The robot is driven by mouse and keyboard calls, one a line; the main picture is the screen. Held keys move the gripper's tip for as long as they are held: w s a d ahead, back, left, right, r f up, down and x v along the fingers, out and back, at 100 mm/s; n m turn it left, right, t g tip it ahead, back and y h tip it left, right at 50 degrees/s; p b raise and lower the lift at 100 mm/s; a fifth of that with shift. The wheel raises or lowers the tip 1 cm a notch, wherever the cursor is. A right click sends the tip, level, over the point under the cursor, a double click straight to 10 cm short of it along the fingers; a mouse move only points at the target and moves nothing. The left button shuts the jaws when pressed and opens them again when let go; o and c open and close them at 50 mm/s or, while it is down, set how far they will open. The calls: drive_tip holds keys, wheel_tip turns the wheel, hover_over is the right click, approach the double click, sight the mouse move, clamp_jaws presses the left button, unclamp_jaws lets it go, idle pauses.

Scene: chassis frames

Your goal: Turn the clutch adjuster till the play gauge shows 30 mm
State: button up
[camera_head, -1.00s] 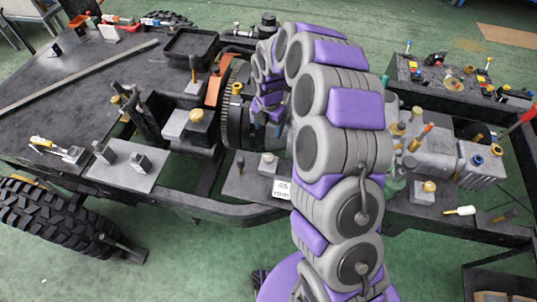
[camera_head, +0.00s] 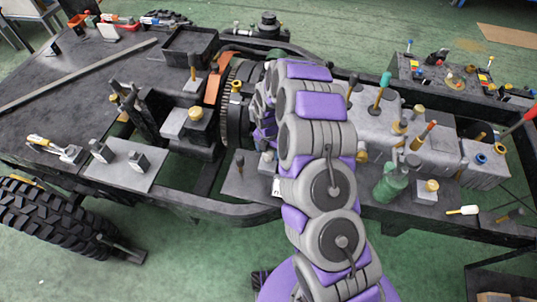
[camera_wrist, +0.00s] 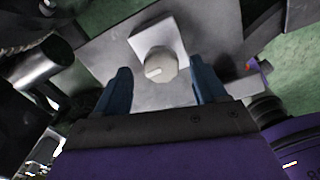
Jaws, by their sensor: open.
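In the wrist view, a round pale knob (camera_wrist: 157,66), which looks like the clutch adjuster, stands on a light square block (camera_wrist: 168,27) fixed to a grey plate. A small white mark shows on its face. My gripper (camera_wrist: 160,68) is open, its blue fingers to the left and right of the knob; I cannot tell how far they are from it in depth. In the head view, my arm hides the gripper and most of the adjuster's spot. The play gauge card (camera_head: 276,187) is mostly covered by my arm, so its number is unreadable now.
The black chassis rail (camera_head: 215,208) runs in front of the grey plate (camera_head: 241,182). A small upright lever (camera_head: 240,161) stands left on that plate. A toothed flywheel (camera_head: 236,100) is behind it. A green bottle (camera_head: 388,180) and a grey gearbox (camera_head: 376,128) are to the right.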

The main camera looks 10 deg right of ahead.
drive_tip(key=shift+s+f, duration=0.1)
drive_tip(key=shift+f, duration=1.1)
drive_tip(key=shift+c, duration=0.4)
drive_tip(key=c, duration=1)
drive_tip(key=shift+r, duration=0.1)
